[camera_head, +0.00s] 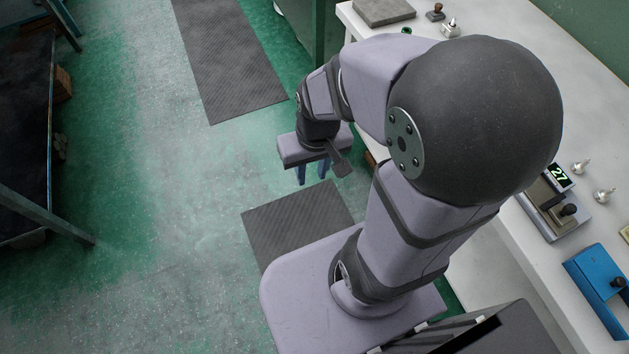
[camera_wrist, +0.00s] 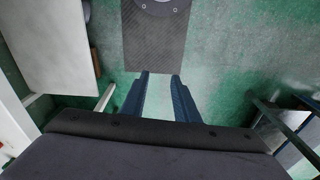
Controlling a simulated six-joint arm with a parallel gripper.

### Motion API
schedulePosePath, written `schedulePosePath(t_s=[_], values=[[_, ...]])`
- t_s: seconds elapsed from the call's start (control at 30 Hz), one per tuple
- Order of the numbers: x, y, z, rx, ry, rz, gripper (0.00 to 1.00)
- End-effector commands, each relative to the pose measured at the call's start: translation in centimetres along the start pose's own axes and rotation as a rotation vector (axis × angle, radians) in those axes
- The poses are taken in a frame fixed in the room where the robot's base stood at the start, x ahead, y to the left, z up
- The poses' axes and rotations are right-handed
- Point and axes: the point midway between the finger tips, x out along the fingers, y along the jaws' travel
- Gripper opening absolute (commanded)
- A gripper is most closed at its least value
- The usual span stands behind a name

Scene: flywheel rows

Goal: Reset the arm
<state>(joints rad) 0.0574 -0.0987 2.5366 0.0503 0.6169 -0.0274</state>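My gripper (camera_head: 313,172) hangs over the floor beside the white workbench (camera_head: 500,22), in the middle of the head view. Its two blue fingers point down and stand apart. In the wrist view the fingers (camera_wrist: 160,78) are open with a clear gap. Only floor and a dark mat (camera_wrist: 155,45) show between and beyond them. Nothing is held. My arm is bent, with its elbow high over the bench edge, and it hides part of the bench in the head view.
The bench carries a grey block (camera_head: 384,10), a dark-knobbed stamp (camera_head: 435,12), small metal pieces (camera_head: 580,167), a device with a display reading 27 (camera_head: 560,177) and a blue fixture (camera_head: 598,285). A dark-framed table (camera_head: 25,130) stands at left. The floor between is open.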

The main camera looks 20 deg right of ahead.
Motion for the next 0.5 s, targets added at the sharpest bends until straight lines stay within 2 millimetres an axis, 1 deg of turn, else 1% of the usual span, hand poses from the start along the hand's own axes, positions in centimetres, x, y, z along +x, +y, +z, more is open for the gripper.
schedulePosePath(t_s=[0.03,0.1,0.17,0.27,0.5], values=[[-0.2,-0.3,1.1,-0.032,-0.030,0.009,0.28],[-0.3,-0.5,2.2,-0.059,-0.063,0.019,0.28],[-0.4,-0.5,2.8,-0.072,-0.081,0.026,0.28],[-0.5,-0.5,3.1,-0.078,-0.090,0.030,0.28],[-0.5,-0.5,3.1,-0.076,-0.089,0.029,0.28]])
